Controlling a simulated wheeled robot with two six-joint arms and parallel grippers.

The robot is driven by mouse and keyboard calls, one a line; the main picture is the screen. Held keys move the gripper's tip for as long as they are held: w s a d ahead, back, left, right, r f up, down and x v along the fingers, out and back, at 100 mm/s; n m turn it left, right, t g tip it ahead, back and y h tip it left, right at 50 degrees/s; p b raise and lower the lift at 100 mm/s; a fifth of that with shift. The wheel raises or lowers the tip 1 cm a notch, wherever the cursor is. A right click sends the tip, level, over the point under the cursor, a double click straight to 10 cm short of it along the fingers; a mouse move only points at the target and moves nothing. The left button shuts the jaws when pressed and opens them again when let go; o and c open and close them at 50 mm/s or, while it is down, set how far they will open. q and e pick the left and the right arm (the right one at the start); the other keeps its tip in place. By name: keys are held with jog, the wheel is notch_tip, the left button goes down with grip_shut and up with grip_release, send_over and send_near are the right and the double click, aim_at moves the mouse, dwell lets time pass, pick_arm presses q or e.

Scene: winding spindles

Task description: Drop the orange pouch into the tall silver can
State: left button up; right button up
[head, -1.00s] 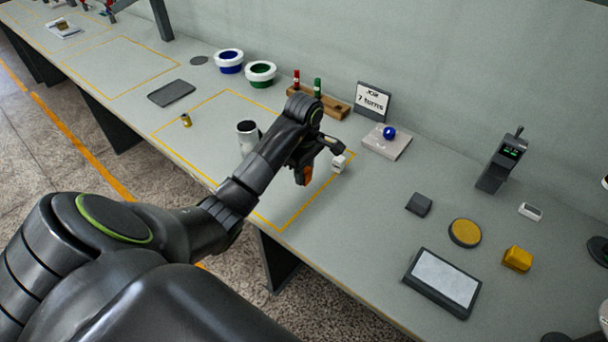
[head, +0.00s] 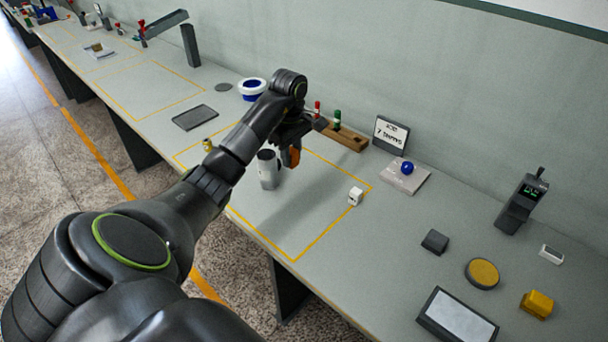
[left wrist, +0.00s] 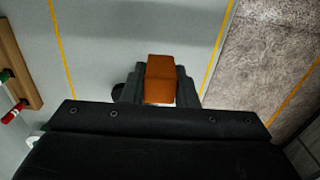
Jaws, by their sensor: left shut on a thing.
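The orange pouch (head: 291,156) is held in my left gripper (head: 291,148), which is shut on it above the table. The pouch also fills the middle of the left wrist view (left wrist: 160,78), between the fingers. The tall silver can (head: 268,170) stands upright on the table inside the yellow outline. In the head view the pouch appears just right of the can's dark mouth, close to it. The arm hides part of the area behind the can. My right gripper is not in view.
A small white block (head: 356,196) stands right of the can. A wooden rack (head: 343,135) with red and green spindles is behind. A small yellow-and-dark piece (head: 207,145) lies left of the arm. A blue-and-white bowl (head: 252,90) stands farther back. The outlined area's front is clear.

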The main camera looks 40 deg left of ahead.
pick_arm(q)
jog(key=w+a+b, duration=0.3)
jog(key=a+b, duration=0.3)
jog(key=a, duration=0.6)
jog(key=shift+a+f, duration=0.25)
jog(key=shift+p, duration=0.3)
jog(key=shift+f, duration=0.15)
jog(key=shift+f+b, duration=1.3)
jog(key=shift+f, duration=1.05)
jog(key=o, duration=1)
jog(key=shift+r, duration=0.1)
